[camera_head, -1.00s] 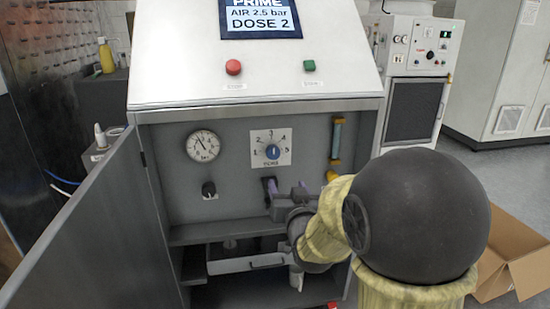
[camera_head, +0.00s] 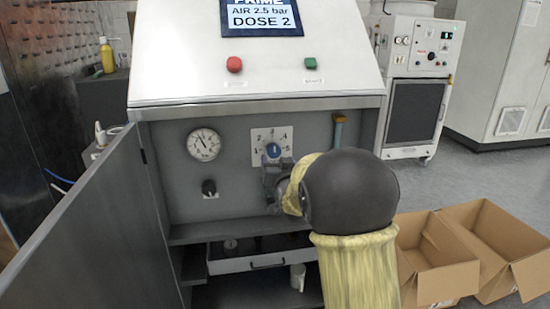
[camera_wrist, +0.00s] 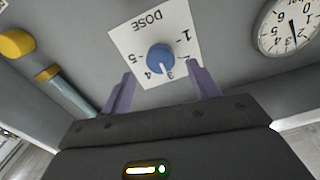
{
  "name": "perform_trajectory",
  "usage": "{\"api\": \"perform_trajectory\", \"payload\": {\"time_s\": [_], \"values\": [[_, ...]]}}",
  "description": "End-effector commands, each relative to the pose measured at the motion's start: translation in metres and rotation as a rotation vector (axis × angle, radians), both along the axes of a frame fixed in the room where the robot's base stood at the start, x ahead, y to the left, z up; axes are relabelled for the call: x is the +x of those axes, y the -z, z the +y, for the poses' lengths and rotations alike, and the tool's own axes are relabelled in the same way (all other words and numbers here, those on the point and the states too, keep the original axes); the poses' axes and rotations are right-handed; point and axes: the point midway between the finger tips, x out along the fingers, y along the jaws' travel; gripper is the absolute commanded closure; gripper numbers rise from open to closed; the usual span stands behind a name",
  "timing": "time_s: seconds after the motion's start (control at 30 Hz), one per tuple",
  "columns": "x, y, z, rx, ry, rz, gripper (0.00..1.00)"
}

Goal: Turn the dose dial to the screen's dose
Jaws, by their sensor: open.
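The screen (camera_head: 262,16) at the top reads PRIME, AIR 2.5 bar, DOSE 2. The blue dose dial (camera_head: 273,151) sits on a white numbered plate inside the open cabinet. In the wrist view, the dial (camera_wrist: 160,58) appears upside down, with its white mark toward 3. My gripper (camera_head: 277,170) is in front of the plate, partly covering its lower part in the head view. In the wrist view, my gripper (camera_wrist: 162,88) is open, its two purple fingers spread on either side below the dial. I see no finger touching the dial. The 2 is partly hidden by a finger.
A pressure gauge (camera_head: 204,145) and a black knob (camera_head: 209,188) are left of the dial. A yellow-capped tube (camera_head: 338,131) is to the right. The open cabinet door (camera_head: 98,236) stands at left. Cardboard boxes (camera_head: 436,262) lie on the floor at right.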

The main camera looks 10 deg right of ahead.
Motion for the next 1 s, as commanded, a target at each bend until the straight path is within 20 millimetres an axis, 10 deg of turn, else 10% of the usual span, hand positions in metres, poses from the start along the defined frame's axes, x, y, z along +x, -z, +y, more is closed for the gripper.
{"api": "perform_trajectory", "payload": {"time_s": [0.67,0.9,1.0], "values": [[0.045,0.0,0.0,0.0,0.0,0.0,0.39],[0.044,0.0,-0.001,0.0,0.001,0.0,0.84],[0.044,0.0,0.0,0.0,0.001,0.0,0.84]]}}
